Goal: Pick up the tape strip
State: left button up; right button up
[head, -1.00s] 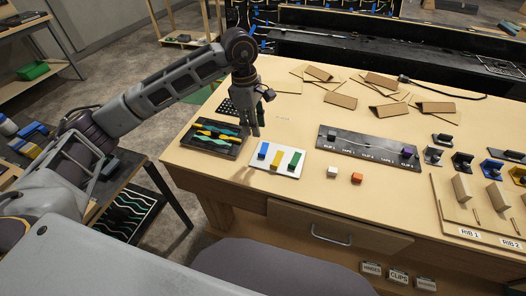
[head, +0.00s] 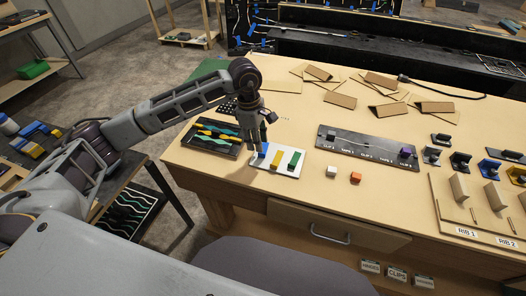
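Three short strips lie side by side on a white plate (head: 287,172): a blue one (head: 263,150), a yellow one (head: 276,157) and a green one (head: 294,159). I cannot tell which one the task means. My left gripper (head: 252,158) points down at the left edge of the plate, right by the blue strip, and hides part of it. I cannot tell whether its fingers touch the strip or how far apart they are. My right gripper is out of view.
A black tray (head: 209,149) with wavy coloured strips lies left of the plate. A dark labelled rail (head: 340,144) with a purple block (head: 406,151) lies to the right. A white cube (head: 332,171) and an orange cube (head: 355,177) stand before it. Cardboard pieces lie behind.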

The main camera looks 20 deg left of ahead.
aim_at(264, 148)
pick_arm(q)
jog(key=shift+d+f+p, duration=0.3)
jog(key=shift+f+p, duration=0.15)
jog(key=shift+f, duration=0.6)
jog(key=shift+d+f+p, duration=0.25)
jog(key=shift+f+p, duration=0.15)
jog(key=shift+f, duration=1.05)
grip_shut()
